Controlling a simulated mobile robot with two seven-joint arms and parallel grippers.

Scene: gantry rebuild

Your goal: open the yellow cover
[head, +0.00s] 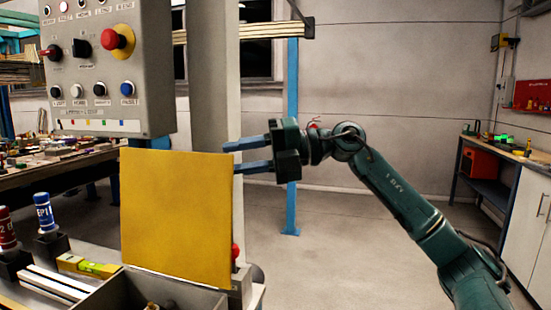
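The yellow cover (175,222) is a flat square panel in the head view, left of centre. It stands roughly upright at the grey box (97,303), whose inside partly shows below the panel's lower edge. My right gripper (231,157) comes in from the right, with its two fingers pointing left at the cover's upper right corner. The fingers are apart, with a gap between them. The upper fingertip is just above the corner and the lower one is beside the right edge. I cannot tell whether they touch the cover. My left gripper is out of view.
A grey control panel (108,103) with knobs and a red button hangs above the cover. A red knob (235,251) sits behind the cover's right edge. Open floor is at right.

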